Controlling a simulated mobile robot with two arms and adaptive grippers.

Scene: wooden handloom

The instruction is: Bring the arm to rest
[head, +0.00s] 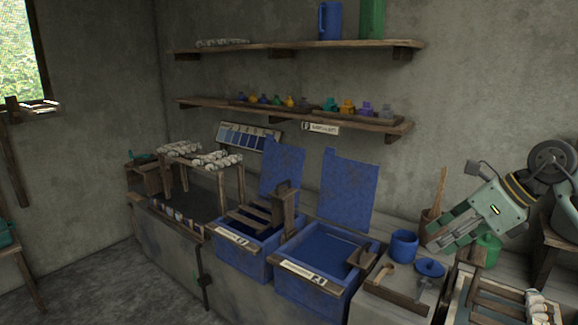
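My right arm comes in from the right edge, with a pale green and dark wrist. My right gripper (436,236) points down and left, in front of the back wall above the right end of the counter. Its two fingers look apart, with nothing seen between them. It shows near a wooden stick in a brown pot (430,226) and above a blue mug (404,245); I cannot tell whether it touches the pot. My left gripper is not in view.
Two blue vats (300,292) with raised lids (348,190) are set in the counter. Beside them is a tray with a blue-topped item (429,268). A wooden rack with white skeins (215,160) stands left. The floor at lower left is clear.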

